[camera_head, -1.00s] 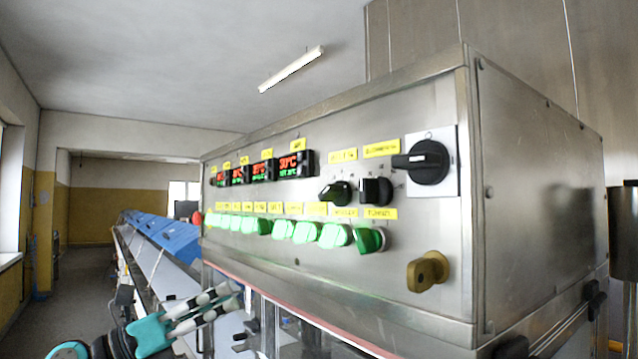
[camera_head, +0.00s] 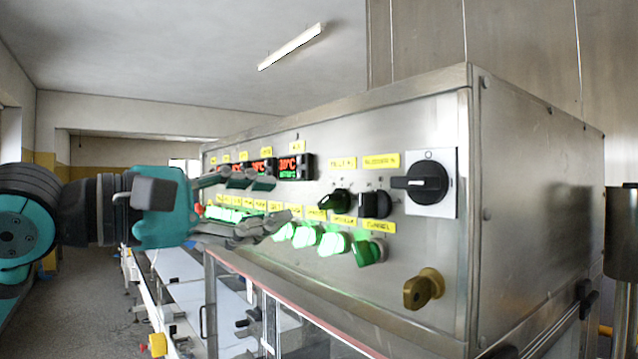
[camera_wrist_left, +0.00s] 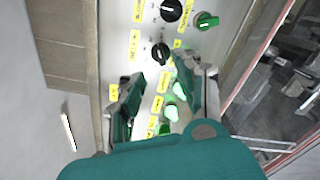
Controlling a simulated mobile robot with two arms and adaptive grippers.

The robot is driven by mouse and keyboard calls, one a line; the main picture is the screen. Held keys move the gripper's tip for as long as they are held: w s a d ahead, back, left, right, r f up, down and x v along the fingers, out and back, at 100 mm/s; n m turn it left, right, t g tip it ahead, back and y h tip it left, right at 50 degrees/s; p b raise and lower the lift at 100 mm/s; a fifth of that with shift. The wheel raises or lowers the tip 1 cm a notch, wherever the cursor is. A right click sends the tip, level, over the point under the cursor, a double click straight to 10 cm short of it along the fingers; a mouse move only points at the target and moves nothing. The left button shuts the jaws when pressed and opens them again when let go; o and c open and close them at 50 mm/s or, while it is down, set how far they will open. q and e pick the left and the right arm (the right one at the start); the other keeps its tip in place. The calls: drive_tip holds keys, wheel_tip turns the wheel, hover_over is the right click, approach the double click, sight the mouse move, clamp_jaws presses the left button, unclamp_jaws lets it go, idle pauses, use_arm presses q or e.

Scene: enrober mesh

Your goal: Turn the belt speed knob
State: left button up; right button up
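The steel control panel (camera_head: 300,250) carries two small black knobs, a left one (camera_head: 336,200) and a right one (camera_head: 375,204), under yellow labels. The label text is too blurred to tell which is the belt speed knob. My left gripper (camera_head: 266,202) is in front of the panel's left half, fingers apart and pointing right toward the knobs, with nothing between them. In the left wrist view the open fingers (camera_wrist_left: 163,88) straddle the panel face, and a black knob (camera_wrist_left: 161,54) lies just beyond their tips. My right gripper is not in view.
A row of lit green switches (camera_head: 305,236) runs below the knobs, partly hidden by my left gripper. A large black rotary switch (camera_head: 428,183) and a brass-coloured knob (camera_head: 423,289) are at the right. Red displays (camera_head: 293,167) sit upper left. A glazed guard (camera_head: 270,310) is below.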

sight(324, 201)
use_arm(q)
drive_tip(key=p+x, duration=0.3)
drive_tip(key=x, duration=0.5)
drive_tip(key=shift+w+d, duration=0.1)
drive_tip(key=shift+w, duration=0.05)
clamp_jaws()
